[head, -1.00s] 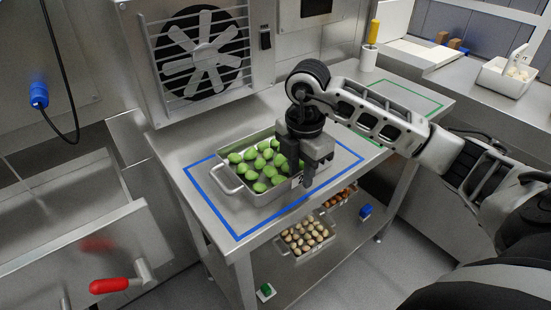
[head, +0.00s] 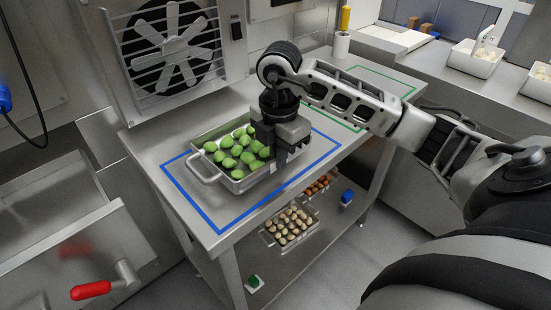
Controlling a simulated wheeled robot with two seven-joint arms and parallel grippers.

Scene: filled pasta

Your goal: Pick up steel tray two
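A steel tray (head: 207,170) filled with green pasta pieces sits on the steel table inside a blue outlined rectangle. My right gripper (head: 279,163) points down at the right end of this tray and hides that end. Its fingers look close to or at the tray's rim; I cannot tell whether they hold it. A second steel tray (head: 268,238) with cream-coloured pieces stands on the lower shelf. Another tray with orange-brown pieces (head: 318,187) is partly hidden behind it. I see no number on any tray. My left gripper is out of view.
A green outlined rectangle (head: 345,128) on the table's right part is empty, partly behind my arm. A fan unit (head: 172,48) stands behind the table. A blue block (head: 347,197) and a green block (head: 254,282) lie below. White containers (head: 473,62) stand on the right counter.

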